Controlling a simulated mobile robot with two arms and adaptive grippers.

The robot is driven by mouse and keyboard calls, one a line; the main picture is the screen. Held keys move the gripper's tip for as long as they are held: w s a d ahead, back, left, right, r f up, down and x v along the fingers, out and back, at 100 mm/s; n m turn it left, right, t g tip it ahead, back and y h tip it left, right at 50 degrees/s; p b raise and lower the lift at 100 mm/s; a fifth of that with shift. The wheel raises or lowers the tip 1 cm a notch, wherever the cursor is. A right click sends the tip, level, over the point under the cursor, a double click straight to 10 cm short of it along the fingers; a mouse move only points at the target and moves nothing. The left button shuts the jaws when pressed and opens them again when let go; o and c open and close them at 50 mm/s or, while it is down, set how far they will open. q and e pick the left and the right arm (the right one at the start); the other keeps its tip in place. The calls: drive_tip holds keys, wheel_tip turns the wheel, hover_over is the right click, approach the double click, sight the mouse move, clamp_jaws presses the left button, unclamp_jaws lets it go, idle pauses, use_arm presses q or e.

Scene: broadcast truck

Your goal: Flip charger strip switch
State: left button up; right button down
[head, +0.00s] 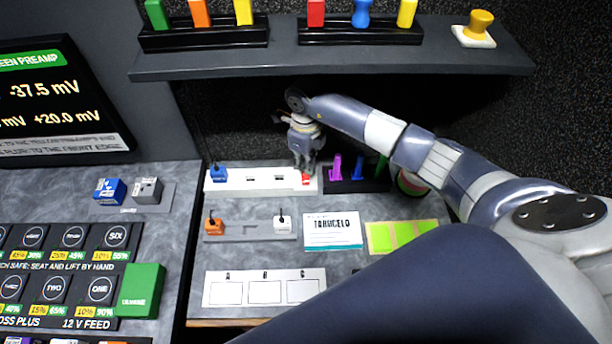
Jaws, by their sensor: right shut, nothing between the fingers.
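The charger strip (245,181) is a long white strip at the back of the desk, below the shelf. A blue plug (218,174) with a dark lead sits at its left end, with dark sockets along the middle. A small red switch (306,179) is at its right end; which way it is tipped is too small to tell. My right gripper (306,171) points down right at the red switch, shut and empty, its fingertips at or just above it; contact cannot be told. My left gripper is not in view.
A dark holder with purple and green pieces (357,183) stands close right of the strip. A shelf (330,60) overhangs the back. In front lie a grey strip with plugs (250,231), a label card (332,231) and a yellow-green pad (400,234).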

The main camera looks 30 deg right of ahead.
sight(305, 174)
drive_tip(key=shift+f+b, duration=1.05)
drive_tip(key=shift+f, duration=0.15)
idle(0.7)
drive_tip(key=shift+r, duration=0.2)
drive_tip(key=shift+r+p, duration=0.85)
drive_tip(key=shift+r, duration=0.05)
drive_tip(key=shift+r+p, duration=1.5)
drive_tip(key=shift+r, duration=0.95)
